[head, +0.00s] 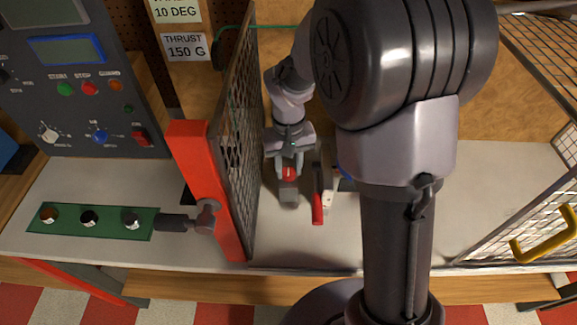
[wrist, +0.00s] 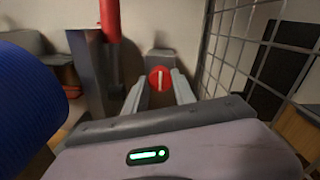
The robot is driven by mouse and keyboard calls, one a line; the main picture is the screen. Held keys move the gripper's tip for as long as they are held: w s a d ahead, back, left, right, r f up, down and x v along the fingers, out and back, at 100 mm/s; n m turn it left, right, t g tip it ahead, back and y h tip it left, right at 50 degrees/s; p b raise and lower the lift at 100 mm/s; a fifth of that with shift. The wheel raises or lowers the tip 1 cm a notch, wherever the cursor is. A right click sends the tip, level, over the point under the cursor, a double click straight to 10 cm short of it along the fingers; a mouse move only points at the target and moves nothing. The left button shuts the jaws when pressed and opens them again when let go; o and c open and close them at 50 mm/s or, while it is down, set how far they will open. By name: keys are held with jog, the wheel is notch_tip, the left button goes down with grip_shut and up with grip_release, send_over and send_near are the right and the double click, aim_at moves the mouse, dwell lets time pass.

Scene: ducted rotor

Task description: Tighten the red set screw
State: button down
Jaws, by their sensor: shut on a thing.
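The red set screw (wrist: 161,78) shows in the wrist view as a round red head with a pale slot or bar across it, between the two fingers of my gripper (wrist: 160,88). It sits against a grey block (wrist: 160,56). In the head view my gripper (head: 289,170) points down beside the mesh guard, with the red screw (head: 289,173) between its fingers and the grey block (head: 289,192) just below. The fingers are shut on the red screw. The screw's shaft is hidden.
A red-handled part (head: 318,205) stands close to the right of the block. A mesh guard (head: 238,140) with a red post (head: 208,190) is close on the left. A green tray (head: 95,222) with several knobs lies further left. A control panel (head: 85,80) stands at the back left.

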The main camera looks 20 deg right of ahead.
aim_at(288, 171)
jog(key=c, duration=1)
grip_release()
jog(key=shift+c, duration=0.2)
notch_tip(288, 171, up, 17)
jog(key=p, duration=0.6)
jog(key=shift+r, duration=0.2)
jog(key=s+a+f+m+t+y+b, duration=0.1)
jog(key=s+a+t+b, duration=0.1)
jog(key=s, duration=0.7)
jog(key=s+a+f+m+t+y+b, duration=0.1)
jog(key=s+b, duration=0.4)
jog(key=s, duration=0.5)
jog(key=m+t, duration=0.1)
jog(key=t, duration=0.1)
jog(key=shift+a+m+t+b, duration=0.3)
jog(key=shift+a+t, duration=0.05)
jog(key=shift+t, duration=0.05)
